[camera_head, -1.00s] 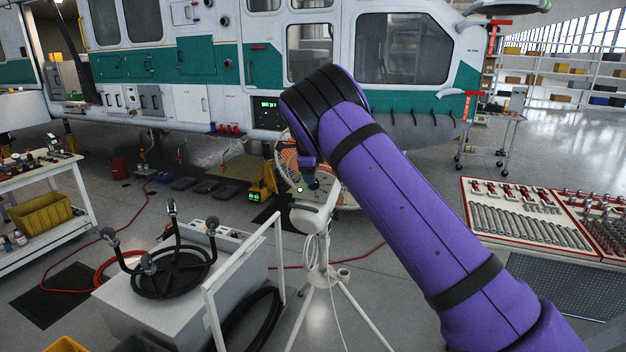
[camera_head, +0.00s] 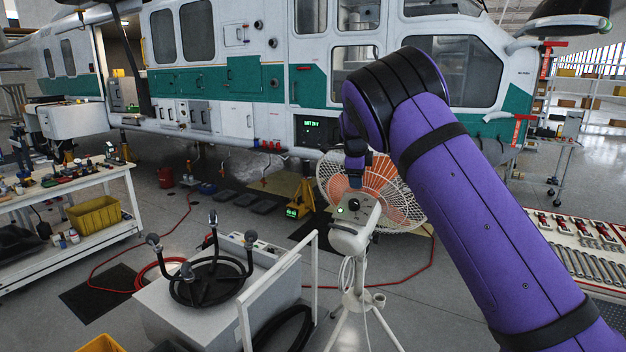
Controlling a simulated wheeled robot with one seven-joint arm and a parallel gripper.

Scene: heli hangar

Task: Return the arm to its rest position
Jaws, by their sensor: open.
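My purple arm rises from the lower right, bends at a dark elbow, and its far part is hidden behind that bend. My gripper (camera_head: 355,178) shows only as a small dark end below the elbow, just over the white control box (camera_head: 352,212) of a standing fan. The jaws are open, and nothing is seen between them. I cannot tell if it touches the box. A small green light shows on the box. The fan (camera_head: 385,188) has an orange rotor in a white wire cage and stands on a white tripod.
A grey cart (camera_head: 205,310) with a black ring-shaped fixture stands at the lower left. A workbench (camera_head: 125,190) with tools and a yellow bin is at the left. The helicopter (camera_head: 290,90) fills the back. A tool tray (camera_head: 600,240) lies at the right. A red hose crosses the floor.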

